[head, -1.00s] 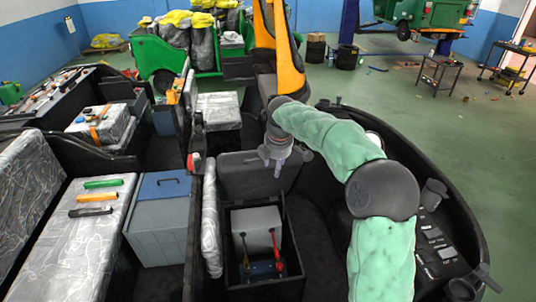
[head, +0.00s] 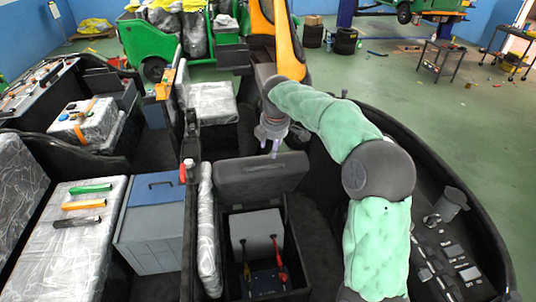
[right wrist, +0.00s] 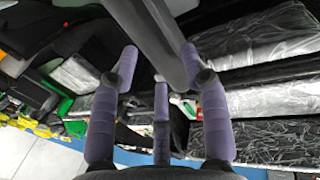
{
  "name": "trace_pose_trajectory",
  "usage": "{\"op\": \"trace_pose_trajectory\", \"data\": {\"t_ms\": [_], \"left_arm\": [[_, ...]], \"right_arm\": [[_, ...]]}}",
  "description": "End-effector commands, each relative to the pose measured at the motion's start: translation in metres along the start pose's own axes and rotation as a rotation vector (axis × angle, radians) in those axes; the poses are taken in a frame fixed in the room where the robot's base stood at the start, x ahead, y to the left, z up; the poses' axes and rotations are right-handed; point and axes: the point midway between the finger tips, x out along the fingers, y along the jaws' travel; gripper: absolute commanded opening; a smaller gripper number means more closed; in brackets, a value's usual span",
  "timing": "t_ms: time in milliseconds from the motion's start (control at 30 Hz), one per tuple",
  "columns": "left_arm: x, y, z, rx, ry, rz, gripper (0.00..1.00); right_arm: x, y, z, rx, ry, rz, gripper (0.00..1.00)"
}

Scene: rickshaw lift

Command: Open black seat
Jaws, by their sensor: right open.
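The dark seat lid (head: 250,180) is raised at the back of an open black box (head: 284,297). Inside the box a grey block (head: 256,228) shows, with a red-handled clamp (head: 281,272) beside it. My right gripper (head: 272,148) is at the lid's upper edge in the head view, its fingers pointing down. In the right wrist view its purple fingers (right wrist: 157,60) are spread apart, with a dark grey bar (right wrist: 150,35) showing between them. I cannot tell whether they touch the lid. My left gripper is not in view.
A grey-blue box (head: 155,230) and a plastic-wrapped seat (head: 80,250) with several small tubes lie to the left. An orange post (head: 287,45) stands behind my right arm. A curved black panel (head: 440,190) bounds the right; green floor lies beyond.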

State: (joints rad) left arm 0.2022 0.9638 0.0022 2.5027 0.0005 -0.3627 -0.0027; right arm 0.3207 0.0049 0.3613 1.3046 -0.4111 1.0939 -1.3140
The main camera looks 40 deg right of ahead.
Motion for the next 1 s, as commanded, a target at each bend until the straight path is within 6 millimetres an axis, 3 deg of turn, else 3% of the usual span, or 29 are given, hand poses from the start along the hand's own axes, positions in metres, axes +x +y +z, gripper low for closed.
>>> {"op": "trace_pose_trajectory", "data": {"t_ms": [267,700,1000], "left_arm": [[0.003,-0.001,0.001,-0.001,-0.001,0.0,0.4],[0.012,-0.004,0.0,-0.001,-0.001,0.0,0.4],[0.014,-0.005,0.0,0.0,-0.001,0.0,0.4]], "right_arm": [[0.019,-0.001,0.0,0.0,0.0,-0.002,0.46],[0.091,-0.001,0.0,0.001,0.0,-0.002,0.46],[0.108,0.0,0.0,0.0,0.0,0.0,0.46]]}}
